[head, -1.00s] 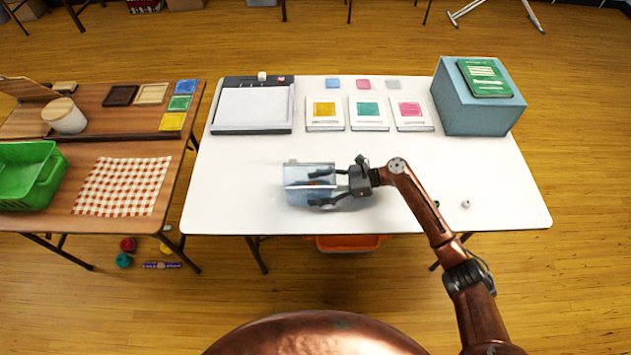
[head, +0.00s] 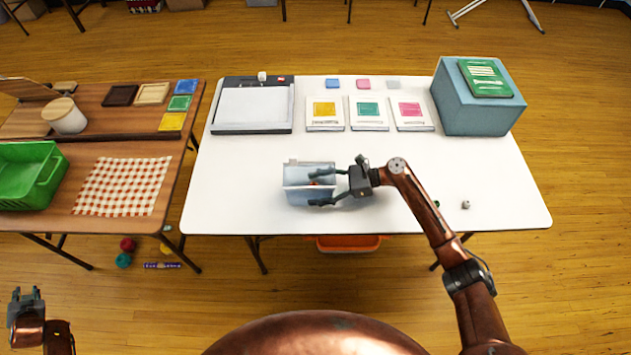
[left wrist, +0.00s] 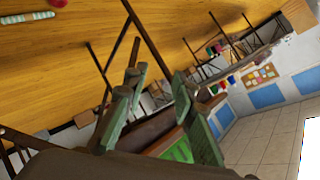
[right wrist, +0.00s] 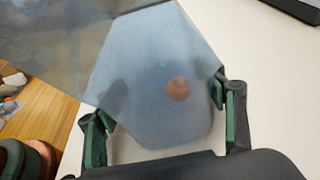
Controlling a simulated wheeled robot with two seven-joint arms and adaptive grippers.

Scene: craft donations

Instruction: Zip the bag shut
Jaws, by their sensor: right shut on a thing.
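The bag (head: 310,191) is a translucent bluish pouch on the white table, left of my right gripper.
On the white table (head: 240,190) are a paper trimmer (head: 252,105), three colored cards, a blue box (head: 477,100) with a green book, and a small die (head: 466,204). The table left of the bag is clear. A green basket (head: 25,180) stands on the left table.

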